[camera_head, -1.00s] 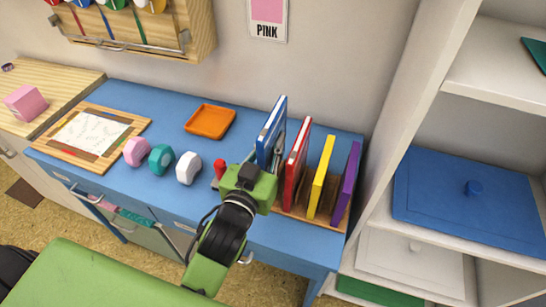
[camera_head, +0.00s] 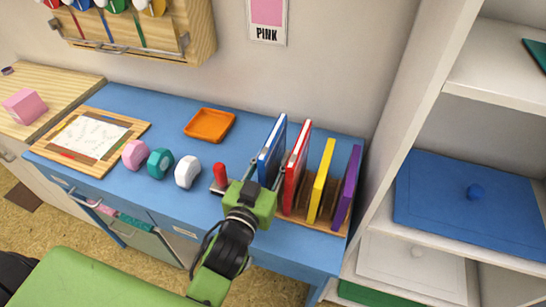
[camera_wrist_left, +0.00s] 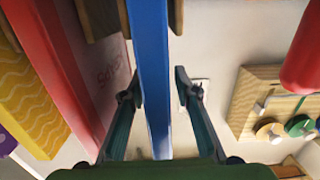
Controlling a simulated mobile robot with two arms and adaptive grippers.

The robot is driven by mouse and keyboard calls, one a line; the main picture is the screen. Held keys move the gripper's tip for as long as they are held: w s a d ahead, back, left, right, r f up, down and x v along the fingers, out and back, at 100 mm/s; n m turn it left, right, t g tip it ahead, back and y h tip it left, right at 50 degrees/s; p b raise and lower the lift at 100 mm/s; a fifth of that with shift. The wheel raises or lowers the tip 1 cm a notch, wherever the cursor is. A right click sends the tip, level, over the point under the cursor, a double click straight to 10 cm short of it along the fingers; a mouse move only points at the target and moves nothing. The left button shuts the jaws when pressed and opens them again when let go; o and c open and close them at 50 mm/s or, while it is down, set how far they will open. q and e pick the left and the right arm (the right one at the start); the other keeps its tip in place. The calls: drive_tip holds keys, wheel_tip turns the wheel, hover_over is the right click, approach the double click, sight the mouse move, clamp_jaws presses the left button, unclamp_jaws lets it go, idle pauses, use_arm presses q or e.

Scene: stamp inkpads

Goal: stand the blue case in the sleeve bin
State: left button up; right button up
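The blue case (camera_head: 271,150) stands upright at the left end of the wooden sleeve bin (camera_head: 322,226), beside the red case (camera_head: 296,165). Its top is about level with the red one; its lower part is hidden by my gripper and the red case. My left gripper (camera_head: 262,184) is at the case's near edge. In the left wrist view the blue case (camera_wrist_left: 150,70) runs between the two fingers (camera_wrist_left: 157,92). The fingers look open, with a gap showing at the right finger. My right gripper is not in view.
A yellow case (camera_head: 321,178) and a purple case (camera_head: 347,187) stand to the right in the bin. A red handle (camera_head: 220,174) stands just left of my gripper. White, teal and pink rounded blocks and an orange tray (camera_head: 209,125) lie further left on the blue table.

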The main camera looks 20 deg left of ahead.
sight(261, 181)
use_arm(q)
drive_tip(key=shift+r, duration=0.1)
drive_tip(key=shift+s, duration=0.15)
drive_tip(key=s, duration=1.1)
drive_tip(key=shift+s+a+r+b, duration=0.2)
drive_tip(key=shift+s+r+b, duration=0.1)
drive_tip(key=shift+s+r, duration=0.1)
